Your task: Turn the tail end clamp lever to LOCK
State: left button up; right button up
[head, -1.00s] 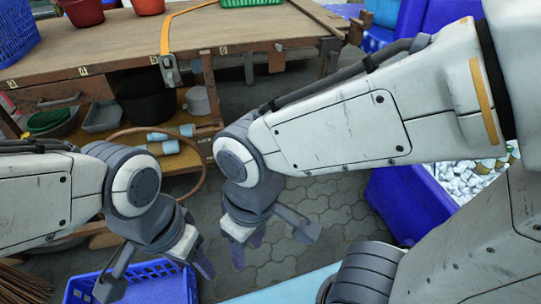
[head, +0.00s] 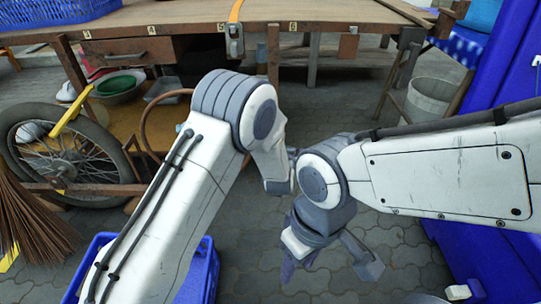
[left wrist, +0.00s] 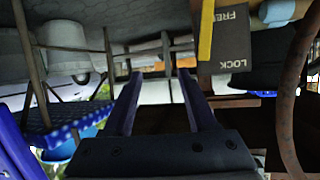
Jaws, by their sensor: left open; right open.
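In the head view a grey metal clamp (head: 234,40) with an orange strap (head: 236,10) sits on the bench's front edge, beside the number 5. In the left wrist view, which looks turned over, a dark plate (left wrist: 232,52) reads FREE and LOCK. A narrow yellow bar (left wrist: 206,30) lies along its left edge; I cannot tell whether it is the lever. My left gripper (left wrist: 158,80) is open and empty, apart from the plate; its fingers cannot be made out in the head view. My right gripper (head: 328,264) is open and empty, pointing down over the paving.
The wooden bench (head: 185,22) spans the back. A spoked wheel (head: 75,150) and a broom (head: 30,215) stand at left. A blue crate (head: 205,270) is at lower left. A grey bucket (head: 430,97) and blue panels (head: 500,70) are at right.

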pick_arm(q)
jog(key=w+a+f+n+t+y+b, duration=0.1)
jog(key=w+a+f+t+y+b, duration=0.25)
jog(key=a+f, duration=0.45)
jog(key=shift+t+h, duration=0.25)
jog(key=shift+t, duration=0.5)
jog(key=w+b, duration=0.2)
jog(key=w, duration=0.1)
jog(key=w+f+b, duration=0.1)
jog(key=w+b, duration=0.1)
jog(key=w, duration=0.1)
jog(key=w+d+f+b, duration=0.1)
jog(key=w+b, duration=0.1)
jog(key=w, duration=0.2)
grip_shut()
jog(key=shift+f, duration=0.1)
